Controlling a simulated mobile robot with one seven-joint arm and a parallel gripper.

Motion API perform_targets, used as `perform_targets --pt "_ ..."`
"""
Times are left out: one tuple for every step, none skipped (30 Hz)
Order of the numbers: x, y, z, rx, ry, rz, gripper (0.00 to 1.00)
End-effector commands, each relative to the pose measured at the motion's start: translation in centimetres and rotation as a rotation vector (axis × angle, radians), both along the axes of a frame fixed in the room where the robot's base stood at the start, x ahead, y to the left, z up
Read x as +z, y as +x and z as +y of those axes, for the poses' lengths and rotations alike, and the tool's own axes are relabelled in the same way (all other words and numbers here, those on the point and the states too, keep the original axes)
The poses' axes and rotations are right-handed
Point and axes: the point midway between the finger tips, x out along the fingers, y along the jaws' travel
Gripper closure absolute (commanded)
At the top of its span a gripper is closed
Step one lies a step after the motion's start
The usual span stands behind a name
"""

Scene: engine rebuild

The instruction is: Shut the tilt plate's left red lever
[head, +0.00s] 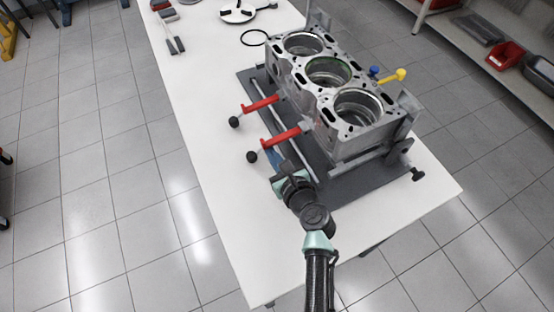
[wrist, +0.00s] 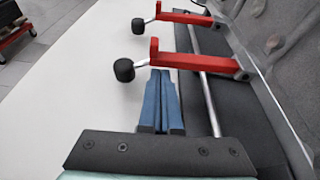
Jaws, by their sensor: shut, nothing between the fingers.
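Two red levers with black ball knobs stick out from the tilt plate beside the engine block (head: 345,130). The nearer lever (head: 282,137) also shows large in the wrist view (wrist: 205,62); the farther lever (head: 262,104) shows above it there (wrist: 185,17). Both stick out to the left, away from the block. My gripper (head: 276,152) is shut and empty, its blue fingers (wrist: 161,75) pointing at the nearer lever. The fingertips end at the red bar, right of its knob (wrist: 124,69). I cannot tell whether they touch it or reach under it.
A grey rod (wrist: 205,90) runs along the dark base plate (head: 345,185). A yellow handle (head: 393,77) and a blue knob (head: 374,71) are behind the block. A black ring (head: 254,38) lies farther back. The white table (head: 205,110) is clear left of the levers.

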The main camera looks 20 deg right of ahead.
Motion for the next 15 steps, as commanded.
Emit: perform_targets --pt "-0.04 0.06 0.03 0.001 0.000 0.000 1.00" --pt "-0.04 0.06 0.03 0.000 0.000 0.000 1.00" --pt "-0.04 0.06 0.03 0.000 0.000 0.000 1.00" --pt "-0.03 0.05 0.03 0.000 0.000 0.000 1.00" --pt "-0.03 0.04 0.03 0.000 0.000 0.000 1.00" --pt "-0.03 0.04 0.03 0.000 0.000 0.000 1.00" --pt "-0.02 0.03 0.02 0.000 0.000 0.000 1.00" --pt "-0.02 0.03 0.02 0.000 0.000 0.000 1.00" --pt "-0.01 0.03 0.02 0.000 0.001 0.000 1.00" --pt "0.02 0.03 0.02 0.000 0.002 0.000 1.00" --pt "0.06 0.02 0.02 0.000 0.003 0.000 1.00" --pt "0.13 0.01 0.02 -0.001 0.007 0.001 1.00" --pt "0.20 0.02 0.03 0.000 0.012 0.001 1.00" --pt "0.30 0.02 0.04 -0.001 0.017 0.002 1.00" --pt "0.46 0.02 0.05 -0.001 0.026 0.002 1.00"
